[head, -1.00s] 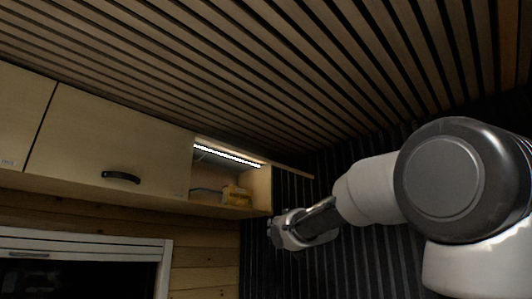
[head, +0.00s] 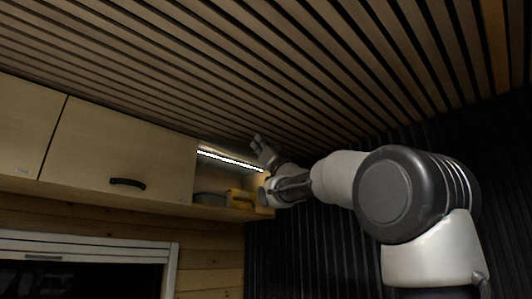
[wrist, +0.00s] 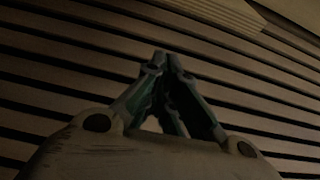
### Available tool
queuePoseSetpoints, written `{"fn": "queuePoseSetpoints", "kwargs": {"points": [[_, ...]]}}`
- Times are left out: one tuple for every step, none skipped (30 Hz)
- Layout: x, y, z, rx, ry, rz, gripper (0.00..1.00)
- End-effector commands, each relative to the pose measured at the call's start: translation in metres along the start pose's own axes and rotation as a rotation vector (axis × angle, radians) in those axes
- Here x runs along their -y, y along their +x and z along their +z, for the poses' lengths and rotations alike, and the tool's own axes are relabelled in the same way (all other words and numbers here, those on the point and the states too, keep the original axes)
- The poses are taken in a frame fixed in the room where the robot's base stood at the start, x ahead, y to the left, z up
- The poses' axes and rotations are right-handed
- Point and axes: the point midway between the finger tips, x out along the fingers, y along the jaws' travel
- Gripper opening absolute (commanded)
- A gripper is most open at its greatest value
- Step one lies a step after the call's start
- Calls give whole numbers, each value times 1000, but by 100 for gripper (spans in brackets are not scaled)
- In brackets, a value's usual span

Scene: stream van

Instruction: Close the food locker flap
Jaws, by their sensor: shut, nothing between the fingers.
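The food locker (head: 270,183) is the open, lit compartment at the right end of the pale wooden wall cabinets in the head view. Its front is uncovered and its inside shows. The raised flap cannot be made out clearly in the head view now; my gripper and wrist are in front of that corner. My gripper (head: 257,139) points up beside the locker's upper right corner, near the ceiling. In the wrist view my gripper (wrist: 166,58) has its fingertips together, with nothing between them. Whether it touches the flap cannot be told.
A light strip (head: 230,159) runs along the locker's top. A yellow item (head: 240,198) and a grey item (head: 209,198) lie inside. A closed cabinet door with a dark handle (head: 127,182) is to the left. The slatted ceiling (head: 270,70) is close above my gripper.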

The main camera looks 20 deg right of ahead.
Motion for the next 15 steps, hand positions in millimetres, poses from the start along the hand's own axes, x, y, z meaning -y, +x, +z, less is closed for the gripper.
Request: {"fn": "queuePoseSetpoints", "kwargs": {"points": [[0,11,1,-1,0,-1,0],[0,16,1,-1,0,-1,0],[0,14,8,4,2,1,0],[0,11,13,3,3,1,0],[0,9,18,4,3,2,0],[0,8,22,3,1,1,0],[0,6,25,2,1,0,0],[0,5,28,3,2,1,0],[0,4,32,3,2,1,0],[0,3,34,3,1,1,0],[0,3,35,2,1,1,0],[0,2,36,1,0,1,0],[0,2,37,1,0,1,0],[0,2,38,1,0,1,0],[0,1,38,1,0,1,0]]}}
